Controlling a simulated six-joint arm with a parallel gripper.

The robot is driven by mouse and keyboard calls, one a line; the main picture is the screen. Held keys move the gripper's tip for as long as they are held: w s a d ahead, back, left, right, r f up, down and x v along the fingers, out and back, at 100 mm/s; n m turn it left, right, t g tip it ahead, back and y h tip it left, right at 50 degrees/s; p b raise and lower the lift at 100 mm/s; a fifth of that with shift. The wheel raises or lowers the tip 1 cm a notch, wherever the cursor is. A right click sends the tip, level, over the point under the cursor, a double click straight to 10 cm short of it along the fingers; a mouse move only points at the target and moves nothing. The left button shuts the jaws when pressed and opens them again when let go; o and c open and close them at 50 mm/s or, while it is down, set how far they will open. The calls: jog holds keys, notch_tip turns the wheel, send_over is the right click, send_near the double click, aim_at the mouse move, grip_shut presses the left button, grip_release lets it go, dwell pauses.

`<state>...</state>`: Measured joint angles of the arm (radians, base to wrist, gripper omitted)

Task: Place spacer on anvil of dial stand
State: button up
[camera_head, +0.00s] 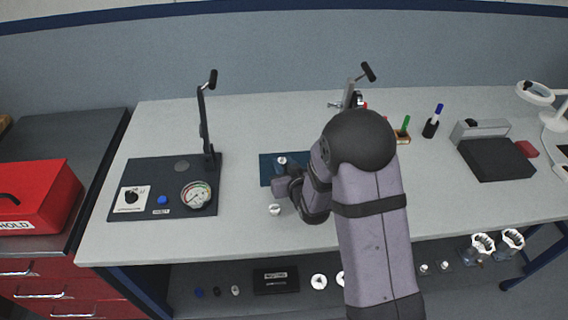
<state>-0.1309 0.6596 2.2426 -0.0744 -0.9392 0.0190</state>
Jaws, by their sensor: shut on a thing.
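My gripper (280,188) is at mid-table, in front of a blue base plate, and is shut on a small part that I take to be the spacer; its own body mostly hides the grip. A small silver round piece (274,209) shows just below the jaws; I cannot tell whether it is held or lies on the table. The blue plate (266,168) carries a small silver round part (282,160), and my arm covers its right side. A lever stand (352,95) rises behind my arm. I cannot make out for certain which fixture is the dial stand or its anvil.
A black fixture base (145,170) with a round gauge (196,195) and upright lever (203,120) stands left. Pen holders, a dark block (495,158) and a magnifier lamp (536,93) are right. A red box (38,195) is far left. Bare table lies front left.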

jog(key=shift+f, duration=0.1)
jog(key=shift+f+b, duration=0.1)
jog(key=shift+b, duration=0.2)
jog(key=o, duration=1)
jog(key=shift+s+r, duration=0.1)
jog(key=shift+r, duration=0.2)
jog(key=b+v, duration=0.1)
jog(key=v, duration=0.6)
jog(key=shift+s+r+p, duration=0.1)
jog(key=shift+r+p, duration=0.15)
jog(key=shift+p, duration=0.35)
jog(key=shift+s+d+p, duration=0.1)
jog(key=shift+p, duration=0.75)
jog(key=shift+s+r+p, duration=0.1)
jog(key=shift+p, duration=0.35)
